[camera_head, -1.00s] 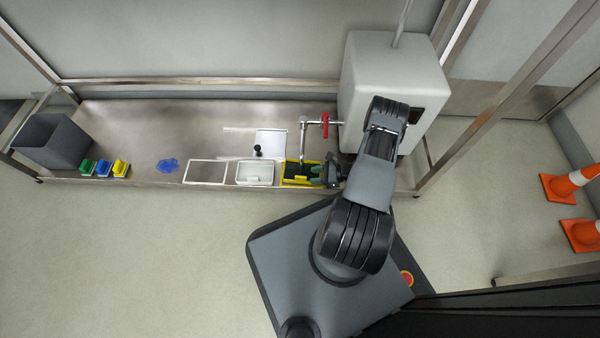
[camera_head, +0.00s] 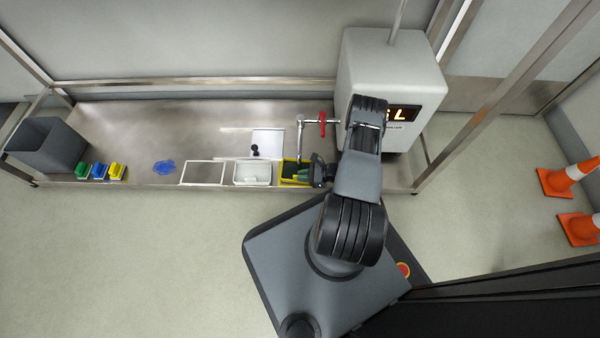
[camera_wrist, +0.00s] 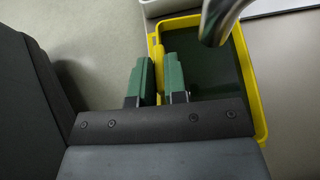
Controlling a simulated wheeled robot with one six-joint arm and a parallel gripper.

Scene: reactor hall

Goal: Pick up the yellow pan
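The yellow pan (camera_head: 283,177) sits at the front of the steel bench, below the tap spout. In the wrist view the pan (camera_wrist: 254,95) has a yellow rim and a dark inside. My gripper (camera_head: 302,175) is at the pan's front side. In the wrist view the green fingers of my gripper (camera_wrist: 160,78) stand on either side of the pan's near yellow edge, one outside and one inside. The gap is narrow and yellow fills it, so the fingers look closed on that edge. The pan still appears down at bench level.
The metal tap spout (camera_wrist: 218,22) hangs over the pan, with a red valve handle (camera_head: 322,124) behind. A white tray (camera_head: 252,183) stands close on the pan's left. A white machine (camera_head: 385,70) is at the right. Open floor (camera_head: 140,260) lies in front.

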